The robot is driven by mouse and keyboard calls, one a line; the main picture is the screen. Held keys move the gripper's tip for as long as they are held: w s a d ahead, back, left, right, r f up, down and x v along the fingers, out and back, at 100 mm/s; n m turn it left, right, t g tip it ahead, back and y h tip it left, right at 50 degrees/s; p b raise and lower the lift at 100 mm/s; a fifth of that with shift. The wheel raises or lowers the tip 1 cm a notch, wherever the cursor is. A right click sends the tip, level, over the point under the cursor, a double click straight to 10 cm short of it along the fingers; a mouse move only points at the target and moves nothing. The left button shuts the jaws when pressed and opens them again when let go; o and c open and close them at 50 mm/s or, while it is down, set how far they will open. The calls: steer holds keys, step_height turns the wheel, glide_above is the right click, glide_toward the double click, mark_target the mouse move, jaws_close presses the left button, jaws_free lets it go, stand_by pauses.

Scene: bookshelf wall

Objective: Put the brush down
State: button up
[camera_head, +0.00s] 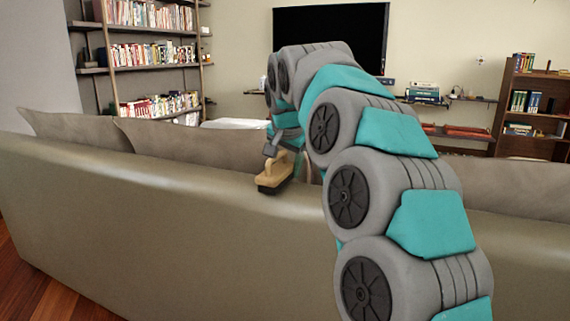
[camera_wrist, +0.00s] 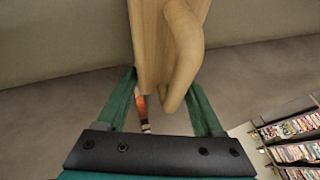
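The brush (camera_head: 275,173) has a light wooden body with a curved handle and dark bristles facing down. In the head view it is at the top edge of the sofa's back; I cannot tell whether it touches the sofa (camera_head: 150,215). My gripper (camera_head: 271,148) is at the brush's upper end. The bristles are hidden in the wrist view.
Grey-brown cushions (camera_head: 180,144) lean along the sofa's far side. A tall bookshelf (camera_head: 150,55) stands at the back left, and a lower bookcase (camera_head: 530,105) at the right. A dark television (camera_head: 335,35) hangs on the back wall. Wood floor (camera_head: 45,290) shows at the lower left.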

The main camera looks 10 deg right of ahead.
steer(key=shift+o, duration=1)
steer(key=shift+r, duration=0.1)
steer(key=shift+s+r, duration=0.1)
steer(key=shift+r, duration=0.15)
steer(key=d+v, duration=0.1)
steer(key=v, duration=1)
steer(key=shift+a+r, duration=0.25)
steer(key=shift+a, duration=0.25)
steer(key=shift+s, duration=0.1)
